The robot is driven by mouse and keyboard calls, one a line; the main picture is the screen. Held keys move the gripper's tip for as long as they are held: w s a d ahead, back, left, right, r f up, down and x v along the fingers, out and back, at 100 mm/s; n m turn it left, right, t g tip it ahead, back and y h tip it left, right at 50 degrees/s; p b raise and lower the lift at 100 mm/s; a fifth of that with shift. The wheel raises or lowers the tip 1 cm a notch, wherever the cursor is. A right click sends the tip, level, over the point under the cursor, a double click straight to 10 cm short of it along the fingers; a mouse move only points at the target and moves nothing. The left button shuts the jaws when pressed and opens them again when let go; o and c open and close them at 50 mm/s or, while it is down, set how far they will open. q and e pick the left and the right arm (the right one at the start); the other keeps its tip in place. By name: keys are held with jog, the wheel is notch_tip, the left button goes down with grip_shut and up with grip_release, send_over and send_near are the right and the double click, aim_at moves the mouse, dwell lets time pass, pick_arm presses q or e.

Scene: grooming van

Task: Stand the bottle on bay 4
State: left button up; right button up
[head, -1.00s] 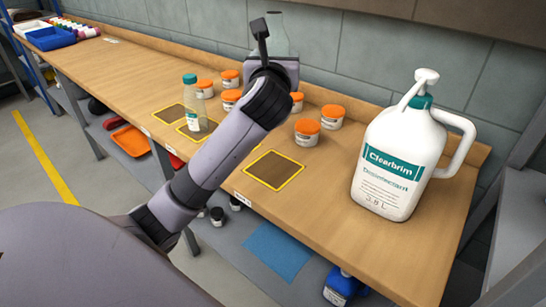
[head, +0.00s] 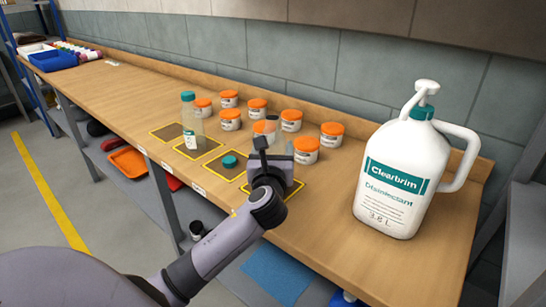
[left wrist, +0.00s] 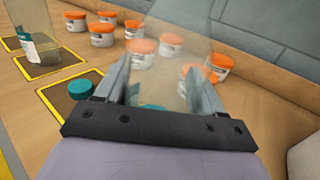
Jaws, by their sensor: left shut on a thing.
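My left gripper (head: 272,165) is shut on a clear, see-through bottle (left wrist: 172,50), which shows between the fingers in the left wrist view (left wrist: 165,95). In the head view the gripper and arm hide most of this bottle. The gripper is low over the bay nearest the jug, bay 4 (head: 296,186), and covers nearly all of it. I cannot tell whether the bottle's base touches the bench. A similar bottle with a teal cap (head: 190,122) stands upright on another marked bay. A loose teal cap (head: 230,160) lies on the bay between. My right gripper is not in view.
Several orange-lidded jars (head: 305,150) stand behind the bays. A large white disinfectant jug (head: 395,185) stands to the right. A blue tray (head: 53,61) is at the far left of the bench (head: 110,90). The bench's left stretch is mostly clear.

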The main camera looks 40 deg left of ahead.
pick_arm(q)
jog(key=shift+f, duration=0.55)
jog(key=shift+f, duration=0.15)
jog(key=o, duration=1.1)
jog(key=shift+r, duration=0.2)
jog(key=v, duration=1.2)
jog(key=shift+s, duration=0.1)
